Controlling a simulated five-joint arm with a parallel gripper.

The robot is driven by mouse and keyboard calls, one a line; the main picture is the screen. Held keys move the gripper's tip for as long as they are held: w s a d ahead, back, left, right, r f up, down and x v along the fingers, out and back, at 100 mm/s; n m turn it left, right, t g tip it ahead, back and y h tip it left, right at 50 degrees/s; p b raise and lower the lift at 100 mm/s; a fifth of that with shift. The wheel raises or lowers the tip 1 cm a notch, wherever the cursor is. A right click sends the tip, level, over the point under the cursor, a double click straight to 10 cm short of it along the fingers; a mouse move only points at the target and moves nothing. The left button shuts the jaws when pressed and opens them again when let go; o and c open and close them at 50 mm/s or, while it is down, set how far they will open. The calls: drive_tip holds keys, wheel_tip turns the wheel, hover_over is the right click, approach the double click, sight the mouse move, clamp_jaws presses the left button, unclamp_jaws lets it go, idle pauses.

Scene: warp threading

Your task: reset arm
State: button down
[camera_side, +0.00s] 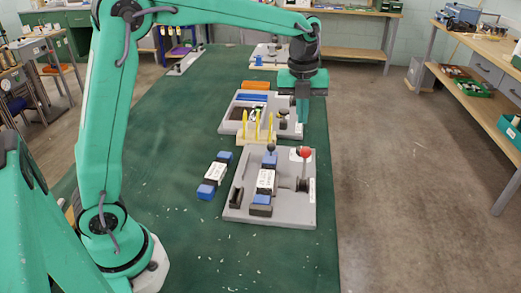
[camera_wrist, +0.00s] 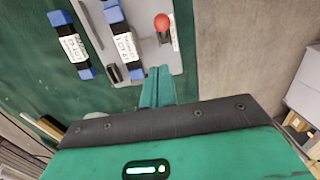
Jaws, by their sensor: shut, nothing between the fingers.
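My gripper (camera_side: 302,112) hangs pointing down above the right edge of the green table, near the far grey board. In the wrist view its two green fingers (camera_wrist: 157,80) lie together with nothing seen between them. My arm reaches over from the left. The near grey board (camera_side: 283,212) carries a blue-and-black block with a white label (camera_side: 265,182) and a red-knobbed lever (camera_side: 305,152). The red knob (camera_wrist: 162,22) also shows in the wrist view, beyond the fingertips. My gripper appears apart from these parts.
A second labelled block (camera_side: 214,175) lies on the green table (camera_side: 190,240), left of the near board. Yellow upright pegs (camera_side: 257,127) stand between the near board and the far grey board (camera_side: 232,128). An orange block (camera_side: 256,85) lies behind. The table's front is clear.

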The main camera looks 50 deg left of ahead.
drive_tip(key=shift+r, duration=0.95)
drive_tip(key=shift+s+a, duration=0.1)
drive_tip(key=s+a+r+n+t, duration=0.1)
drive_tip(key=s+r+n, duration=0.1)
drive_tip(key=s+n, duration=0.5)
drive_tip(key=s+a+r+n+t, duration=0.1)
drive_tip(key=s+r+n+t, duration=0.1)
drive_tip(key=s+n, duration=0.5)
drive_tip(key=s+f+n+t, duration=0.1)
drive_tip(key=s+f+n, duration=0.4)
drive_tip(key=s+n, duration=0.6)
drive_tip(key=shift+a+n+t, duration=0.2)
drive_tip(key=shift+n+t, duration=0.2)
drive_tip(key=shift+n, duration=0.6)
